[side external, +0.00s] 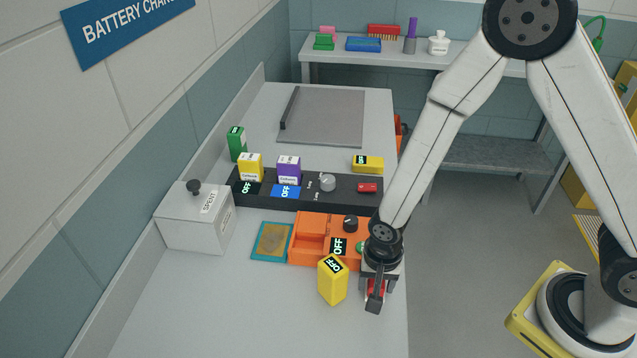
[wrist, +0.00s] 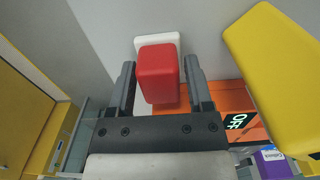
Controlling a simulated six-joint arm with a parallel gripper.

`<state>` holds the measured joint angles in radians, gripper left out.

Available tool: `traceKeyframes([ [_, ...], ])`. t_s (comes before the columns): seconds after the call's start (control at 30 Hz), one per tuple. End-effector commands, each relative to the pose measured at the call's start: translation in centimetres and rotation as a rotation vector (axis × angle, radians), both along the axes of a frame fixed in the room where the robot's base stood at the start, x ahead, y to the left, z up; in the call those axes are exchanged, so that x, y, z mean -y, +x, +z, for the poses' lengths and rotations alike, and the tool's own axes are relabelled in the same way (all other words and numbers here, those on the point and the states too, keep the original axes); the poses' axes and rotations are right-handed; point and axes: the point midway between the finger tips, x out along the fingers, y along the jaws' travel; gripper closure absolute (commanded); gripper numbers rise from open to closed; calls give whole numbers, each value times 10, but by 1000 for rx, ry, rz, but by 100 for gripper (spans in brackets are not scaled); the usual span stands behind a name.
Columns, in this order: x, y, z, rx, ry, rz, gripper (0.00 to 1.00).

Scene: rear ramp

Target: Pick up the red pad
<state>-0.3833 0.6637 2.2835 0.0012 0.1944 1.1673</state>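The red pad (wrist: 158,75) is a rounded red block with a white piece (wrist: 143,44) at its far end. In the wrist view it stands between the two fingers of my gripper (wrist: 159,62). The fingers are apart on either side of it, with a thin gap at the right finger; contact on the left is unclear. In the side view my gripper (side external: 375,296) points down at the table's right edge, and only a little red (side external: 376,287) shows between its dark fingers. The pad's underside is hidden.
A yellow block (side external: 332,281) stands close to the left of my gripper, also large in the wrist view (wrist: 275,75). An orange tray (side external: 308,240) with a knob lies just behind. A teal-framed plate (side external: 271,242) and white box (side external: 196,223) are farther left. The front table is clear.

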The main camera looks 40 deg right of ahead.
Motion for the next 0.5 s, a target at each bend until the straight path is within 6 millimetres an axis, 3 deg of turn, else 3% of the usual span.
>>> traceKeyframes([
  [0.03,0,0,0,0,0,0,53],
  [0.17,0,0,0,0,0,0,94],
  [0.2,0,0,0,0,0,0,100],
  [0.5,0,0,0,-1,0,0,100],
])
